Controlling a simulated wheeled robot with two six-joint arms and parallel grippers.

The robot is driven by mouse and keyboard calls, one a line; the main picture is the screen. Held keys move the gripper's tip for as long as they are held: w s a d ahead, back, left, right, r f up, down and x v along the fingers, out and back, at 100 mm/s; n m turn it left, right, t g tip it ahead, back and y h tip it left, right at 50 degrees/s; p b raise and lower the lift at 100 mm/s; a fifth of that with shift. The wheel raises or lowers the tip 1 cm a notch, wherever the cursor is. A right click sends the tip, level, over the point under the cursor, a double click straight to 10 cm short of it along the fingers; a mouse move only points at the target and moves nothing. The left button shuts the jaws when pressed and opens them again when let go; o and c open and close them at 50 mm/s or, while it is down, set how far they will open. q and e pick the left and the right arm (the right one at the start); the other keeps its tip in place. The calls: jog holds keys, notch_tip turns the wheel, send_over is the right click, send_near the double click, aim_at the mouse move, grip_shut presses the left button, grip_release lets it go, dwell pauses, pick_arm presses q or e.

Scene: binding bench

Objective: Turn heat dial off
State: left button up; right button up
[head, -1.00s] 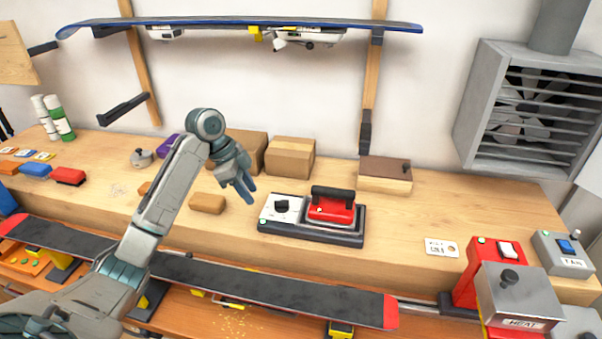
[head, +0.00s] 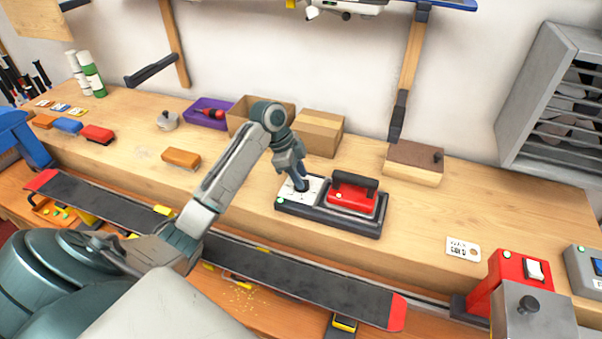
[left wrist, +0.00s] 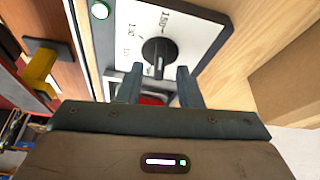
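The black heat dial (left wrist: 157,50) sits on a white plate (left wrist: 187,22) with printed numbers. In the left wrist view a pale mark on the dial points down the picture, towards my fingers. My left gripper (left wrist: 160,84) is open, its fingers apart with the dial just ahead of and between their tips; I cannot tell whether they touch it. In the head view my left gripper (head: 300,183) points down over the plate and largely hides the dial. A red iron (head: 352,193) with a black handle rests beside it on the dark base (head: 335,217). My right gripper is not in view.
A green lamp (left wrist: 100,10) shows on the base corner. A brown-topped block (head: 414,163) and cardboard boxes (head: 320,132) stand behind. A red switch box (head: 510,275) is at right. A ski-like board (head: 300,285) lies along the front.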

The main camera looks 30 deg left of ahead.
pick_arm(q)
jog(key=shift+d+f, duration=0.2)
jog(key=shift+f, duration=0.3)
jog(key=c, duration=0.7)
grip_shut()
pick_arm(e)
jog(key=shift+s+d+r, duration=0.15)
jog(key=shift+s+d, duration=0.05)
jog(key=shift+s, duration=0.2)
